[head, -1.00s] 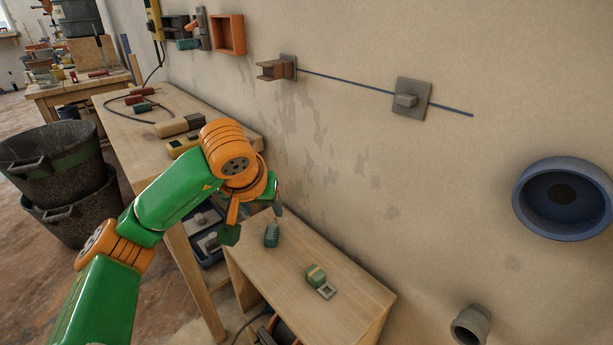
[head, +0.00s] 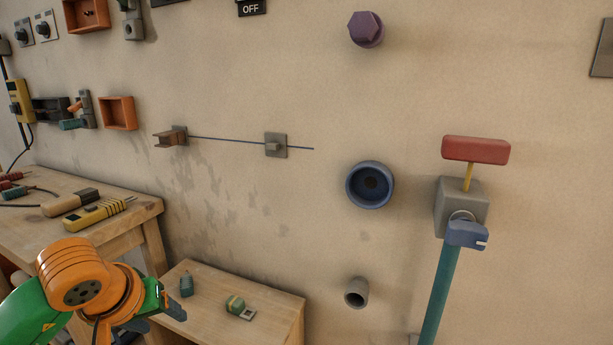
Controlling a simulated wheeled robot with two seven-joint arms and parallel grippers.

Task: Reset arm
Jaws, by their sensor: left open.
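My left arm comes in at the lower left, with green links and an orange wrist. My left gripper (head: 154,317) is open, and I see nothing between its fingers. It is in front of the left end of the low wooden bench (head: 270,300); part of it is close to the bottom edge of the picture. A small teal block (head: 186,286) and a green-and-yellow piece with a grey plate (head: 237,307) lie on that bench, apart from the gripper. My right gripper is not in view.
A wooden table (head: 140,215) at the left holds a yellow tool (head: 97,213). The wall carries a blue round socket (head: 370,185), a grey pipe stub (head: 357,293), a purple hex knob (head: 366,29), and a valve with a red handle (head: 476,150) above a teal pipe (head: 440,295).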

